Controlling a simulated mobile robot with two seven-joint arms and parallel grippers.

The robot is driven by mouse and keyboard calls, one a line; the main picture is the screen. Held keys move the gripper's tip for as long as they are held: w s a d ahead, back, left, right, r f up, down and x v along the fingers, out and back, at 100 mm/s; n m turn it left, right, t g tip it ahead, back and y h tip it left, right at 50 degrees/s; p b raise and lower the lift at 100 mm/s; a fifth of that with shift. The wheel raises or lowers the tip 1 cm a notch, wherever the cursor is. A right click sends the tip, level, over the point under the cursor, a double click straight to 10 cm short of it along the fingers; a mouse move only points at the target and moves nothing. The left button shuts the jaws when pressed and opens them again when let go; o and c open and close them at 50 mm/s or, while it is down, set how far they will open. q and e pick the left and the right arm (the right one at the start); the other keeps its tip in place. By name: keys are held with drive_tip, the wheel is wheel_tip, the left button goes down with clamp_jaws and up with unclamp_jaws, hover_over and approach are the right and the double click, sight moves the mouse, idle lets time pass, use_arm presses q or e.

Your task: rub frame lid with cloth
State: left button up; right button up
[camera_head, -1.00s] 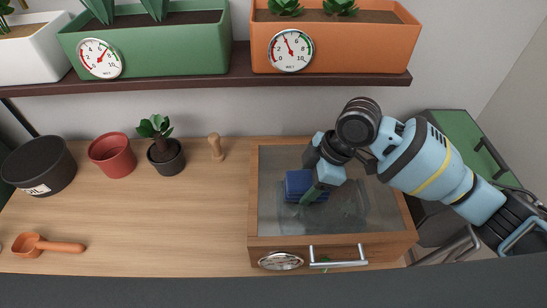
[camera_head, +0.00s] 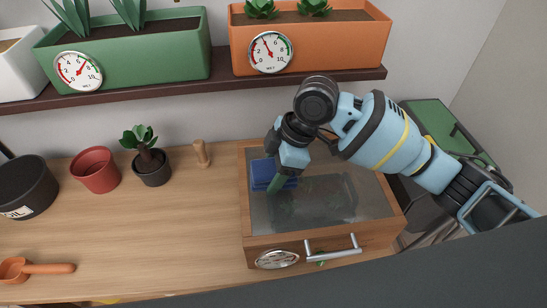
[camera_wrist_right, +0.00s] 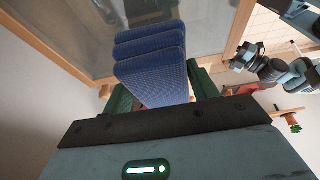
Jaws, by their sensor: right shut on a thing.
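The frame lid (camera_head: 330,200) is a cloudy glass pane in a wooden border on top of a wooden box on the bench. The blue folded cloth (camera_head: 262,174) is at the far left part of the pane. My right gripper (camera_head: 281,180) is shut on the cloth, which also shows between its green fingers in the right wrist view (camera_wrist_right: 150,65). Whether the cloth touches the glass is hard to tell. The pane has a darker patch near its middle. My left gripper is out of view.
A silver handle (camera_head: 333,252) and a round dial (camera_head: 277,259) are on the box front. A wooden peg (camera_head: 201,153), a potted plant (camera_head: 151,165), a red pot (camera_head: 95,170) and an orange scoop (camera_head: 30,269) stand left. A shelf (camera_head: 190,80) with planters hangs above.

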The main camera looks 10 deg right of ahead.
drive_tip(key=r, duration=0.2)
drive_tip(key=shift+w+a+r, duration=0.1)
drive_tip(key=shift+a+r, duration=0.1)
drive_tip(key=shift+r, duration=0.8)
